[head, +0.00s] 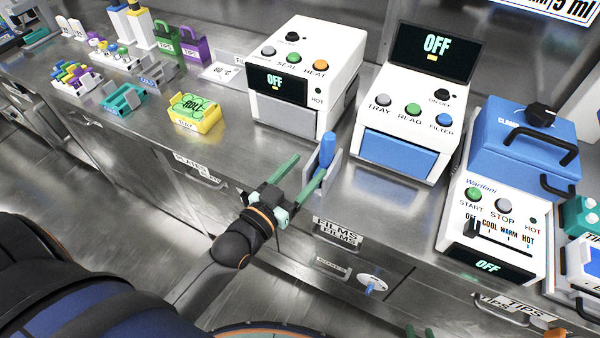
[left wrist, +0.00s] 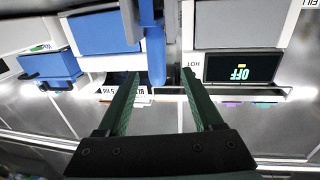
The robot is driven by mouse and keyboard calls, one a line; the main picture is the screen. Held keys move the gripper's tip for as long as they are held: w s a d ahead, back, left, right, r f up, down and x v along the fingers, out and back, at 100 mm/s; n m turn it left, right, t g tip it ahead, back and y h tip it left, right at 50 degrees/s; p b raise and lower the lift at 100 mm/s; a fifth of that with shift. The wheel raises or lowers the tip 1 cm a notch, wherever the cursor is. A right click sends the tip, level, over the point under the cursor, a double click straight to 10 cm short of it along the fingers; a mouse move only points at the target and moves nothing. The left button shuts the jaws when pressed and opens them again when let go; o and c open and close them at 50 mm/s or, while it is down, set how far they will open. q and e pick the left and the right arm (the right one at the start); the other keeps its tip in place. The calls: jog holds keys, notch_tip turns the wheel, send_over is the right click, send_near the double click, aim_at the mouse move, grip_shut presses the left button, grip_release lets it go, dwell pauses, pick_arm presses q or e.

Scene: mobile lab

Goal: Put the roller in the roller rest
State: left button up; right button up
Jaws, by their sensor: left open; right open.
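The roller (head: 327,149) shows as a blue upright handle at the front edge of the steel counter. Its lower part is hidden. A light grey bracket (head: 334,167), which looks like the roller rest, stands around its foot; I cannot tell how the roller sits in it. My left gripper (head: 311,165) is open, its green fingers pointing at the roller, one finger near the bracket. In the left wrist view the blue roller (left wrist: 155,62) appears between the two finger lines. I cannot tell whether they touch. My right gripper (head: 419,331) barely shows as green tips at the bottom edge, open.
The white sealing machine (head: 303,65) stands behind the roller, with the white reader (head: 415,105) to its right. A blue clamp device (head: 520,150) stands further right. A yellow tray (head: 195,112) lies left on the counter. Drawers line the counter front.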

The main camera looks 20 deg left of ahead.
pick_arm(q)
jog(key=s+f+g, duration=0.4)
jog(key=s+f, duration=0.3)
jog(key=f, duration=0.3)
jog(key=s+f+g+y, duration=0.1)
jog(key=s+f+g, duration=0.3)
jog(key=s+f, duration=0.4)
notch_tip(320, 180, down, 3)
jog(key=shift+s+d+r, duration=0.15)
jog(key=shift+d+r, duration=0.05)
jog(key=shift+d, duration=0.25)
pick_arm(e)
jog(key=shift+o, duration=0.5)
